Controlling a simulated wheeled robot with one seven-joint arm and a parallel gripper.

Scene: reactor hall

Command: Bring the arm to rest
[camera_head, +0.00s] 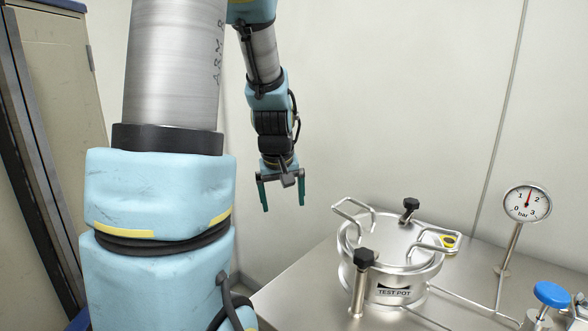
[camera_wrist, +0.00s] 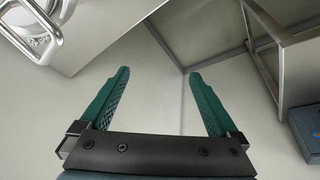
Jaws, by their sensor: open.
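My gripper (camera_head: 283,194) hangs from my arm, pointing down, left of the metal table and clear of it in the head view. Its two green fingers are apart with nothing between them. In the wrist view the gripper (camera_wrist: 158,105) is open and empty, with the pale floor and wall beyond the fingers. My arm's large blue and grey links fill the left of the head view and hide part of the place behind them.
A steel table (camera_head: 300,296) holds a lidded test pot (camera_head: 395,293), a pressure gauge (camera_head: 527,203) and a blue-handled valve (camera_head: 551,294) at right. A beige cabinet (camera_head: 62,75) stands at left. A metal frame (camera_wrist: 290,60) is at right in the wrist view.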

